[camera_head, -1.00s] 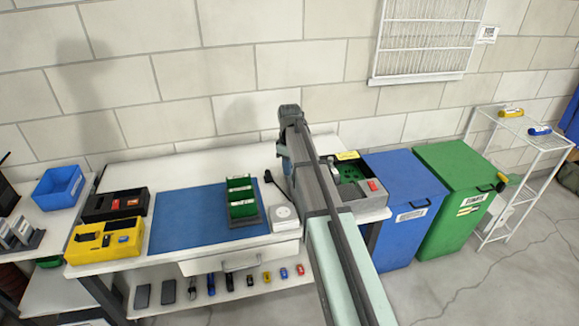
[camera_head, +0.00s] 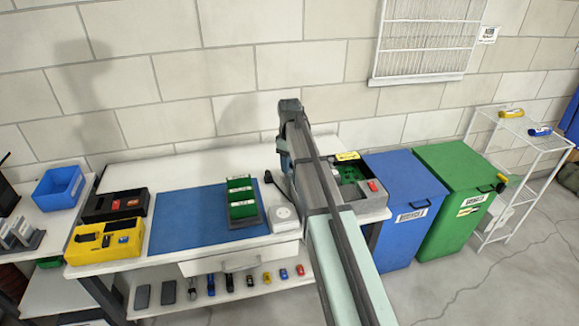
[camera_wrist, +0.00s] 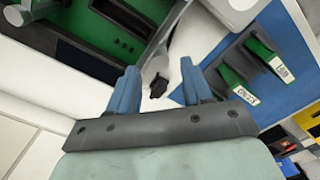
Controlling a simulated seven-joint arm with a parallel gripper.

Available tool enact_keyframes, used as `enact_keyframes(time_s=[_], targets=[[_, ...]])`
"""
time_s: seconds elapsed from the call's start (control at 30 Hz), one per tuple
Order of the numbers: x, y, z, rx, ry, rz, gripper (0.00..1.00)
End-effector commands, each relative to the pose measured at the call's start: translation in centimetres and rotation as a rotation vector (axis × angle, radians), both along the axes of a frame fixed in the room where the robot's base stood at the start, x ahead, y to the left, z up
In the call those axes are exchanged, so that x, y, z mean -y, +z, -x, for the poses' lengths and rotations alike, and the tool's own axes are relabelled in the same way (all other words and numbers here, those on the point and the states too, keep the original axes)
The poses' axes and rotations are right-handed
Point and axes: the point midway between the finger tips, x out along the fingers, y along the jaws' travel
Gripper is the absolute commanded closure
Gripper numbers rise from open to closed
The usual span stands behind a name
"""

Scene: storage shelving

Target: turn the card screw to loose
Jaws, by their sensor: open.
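A grey open case (camera_head: 373,207) with a green board inside stands at the right end of the workbench. It also shows at the upper left of the wrist view (camera_wrist: 100,93), with the green board (camera_wrist: 105,32) and dark slots. I cannot make out the card screw in either view. My gripper (camera_wrist: 160,86) has two blue fingers set wide apart with nothing between them. It is above the white bench, beside the case. A black plug (camera_wrist: 158,86) lies on the bench beyond the fingertips.
A rack of green cards (camera_head: 242,211) stands on the blue mat (camera_head: 190,222). A white box (camera_head: 285,217) is close to my arm. Yellow (camera_head: 103,243) and black (camera_head: 115,205) trays sit at the left. Blue (camera_head: 405,210) and green (camera_head: 460,200) bins stand right of the bench.

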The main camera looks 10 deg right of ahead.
Motion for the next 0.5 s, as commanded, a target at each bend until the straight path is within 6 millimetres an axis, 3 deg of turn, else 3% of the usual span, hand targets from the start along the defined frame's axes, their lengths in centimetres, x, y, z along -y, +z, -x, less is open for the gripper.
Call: enact_keyframes(time_s=[0.5], targets=[[0.0,9.2,-0.1,0.001,0.000,0.000,0.50]])
